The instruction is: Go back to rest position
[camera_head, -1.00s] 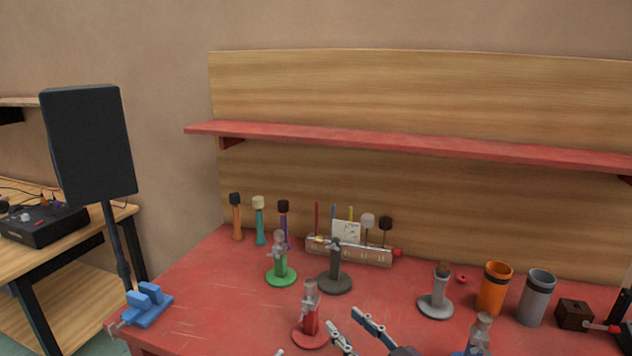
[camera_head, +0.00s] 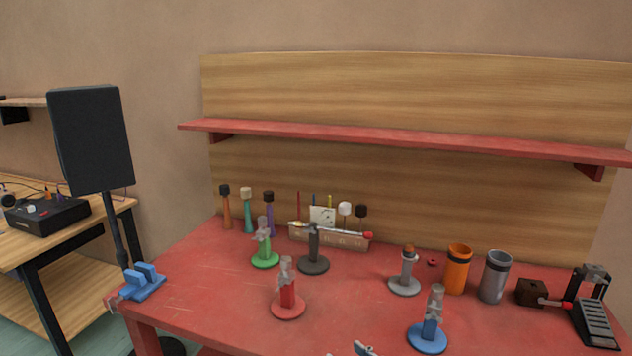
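Only a small grey tip of a gripper, seemingly my right one (camera_head: 364,349), shows at the bottom edge, in front of the red table (camera_head: 215,292). The rest of it is cut off, so I cannot tell whether it is open or shut. I see nothing held in the visible part. My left gripper is not in view.
On the table stand green (camera_head: 264,258), dark (camera_head: 313,262), red (camera_head: 288,306), grey (camera_head: 405,285) and blue (camera_head: 428,338) stands. A blue clamp (camera_head: 143,283) sits at the left corner.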

